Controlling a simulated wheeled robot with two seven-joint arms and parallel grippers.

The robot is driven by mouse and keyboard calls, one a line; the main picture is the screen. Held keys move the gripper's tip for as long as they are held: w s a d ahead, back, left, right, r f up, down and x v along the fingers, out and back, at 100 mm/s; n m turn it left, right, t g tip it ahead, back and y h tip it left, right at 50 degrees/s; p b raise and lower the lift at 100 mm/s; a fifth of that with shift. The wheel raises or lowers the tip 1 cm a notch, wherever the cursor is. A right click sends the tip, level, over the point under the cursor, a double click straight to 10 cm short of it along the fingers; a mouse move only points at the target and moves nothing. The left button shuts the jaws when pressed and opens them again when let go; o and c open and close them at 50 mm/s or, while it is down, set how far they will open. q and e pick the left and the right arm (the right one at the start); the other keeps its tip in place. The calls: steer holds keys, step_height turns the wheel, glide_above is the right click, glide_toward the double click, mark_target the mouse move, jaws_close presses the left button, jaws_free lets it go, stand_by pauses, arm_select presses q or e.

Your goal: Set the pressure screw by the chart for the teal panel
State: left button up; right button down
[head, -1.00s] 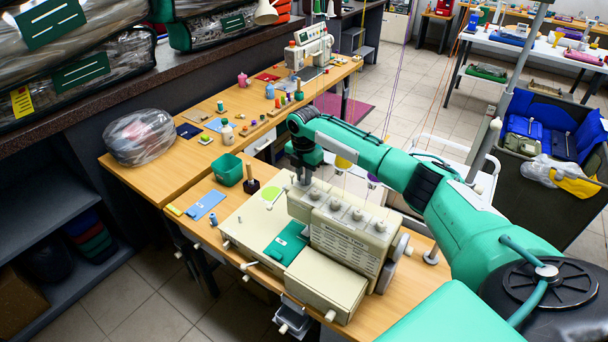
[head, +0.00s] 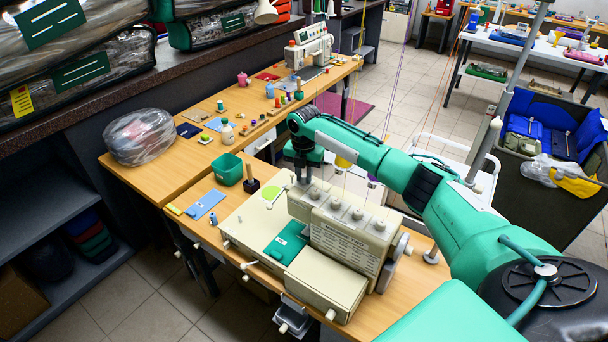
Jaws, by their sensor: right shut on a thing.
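The cream sewing machine (head: 340,230) stands on the near wooden table, with several round knobs along its top and a printed chart (head: 338,248) on its front face, too small to read. A teal panel (head: 286,243) lies flat on the machine's bed, left of the chart. My right arm reaches in from the right, and my right gripper (head: 301,178) points down at the left end of the machine's head. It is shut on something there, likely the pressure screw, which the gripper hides. My left gripper is not in view.
A green bin (head: 229,169), a dark-handled tool (head: 251,181) and a blue card (head: 205,205) sit left of the machine. A wrapped clear bundle (head: 140,137) lies further left. Bagged comforters (head: 75,65) fill the shelf at upper left. Threads hang behind the arm.

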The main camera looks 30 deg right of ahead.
mark_target(303, 175)
steer(key=c, duration=1.3)
jaws_free()
steer(key=shift+r, duration=0.1)
steer(key=shift+r+b, duration=0.3)
steer(key=shift+r, duration=0.05)
step_height(303, 175, up, 13)
steer(key=b, duration=0.4)
steer(key=shift+s+f, duration=0.1)
